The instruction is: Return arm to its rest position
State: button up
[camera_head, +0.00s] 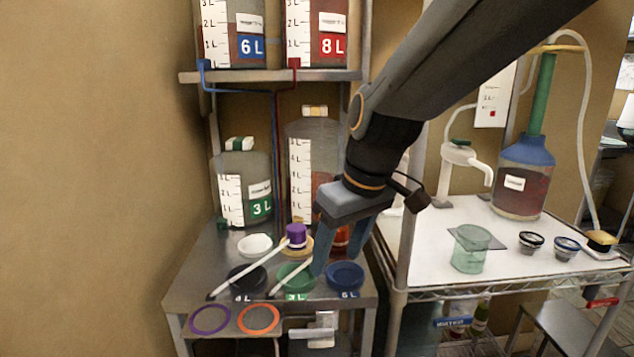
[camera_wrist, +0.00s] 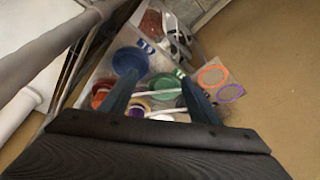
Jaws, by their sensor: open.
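My arm reaches in from the upper right in the head view. My gripper (camera_head: 335,268) points down above the metal table, its two blue-grey fingers apart. In the wrist view my gripper (camera_wrist: 158,90) is also open, with the fingers over several coloured lids. A green lid (camera_head: 296,277) and a blue lid (camera_head: 345,275) lie below and near the fingers. I cannot tell whether a fingertip touches anything. A purple-capped piece (camera_head: 296,235) stands just left of the gripper.
A 3 L jug (camera_head: 243,190) and a taller jug (camera_head: 312,165) stand behind under a shelf (camera_head: 270,75). White sticks (camera_head: 245,270) lie across the lids. A white table (camera_head: 420,235) at right holds a green beaker (camera_head: 472,250) and a large bottle (camera_head: 522,180). The left wall side is clear.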

jog(key=s+d+f+m+g+h, duration=0.2)
jog(key=s+d+f+m, duration=0.5)
jog(key=s+d+f, duration=0.3)
jog(key=d+f, duration=0.4)
jog(key=d, duration=0.1)
jog(key=shift+d+f, duration=0.15)
jog(key=shift+d, duration=0.15)
jog(key=shift+w, duration=0.1)
jog(key=shift+c, duration=0.4)
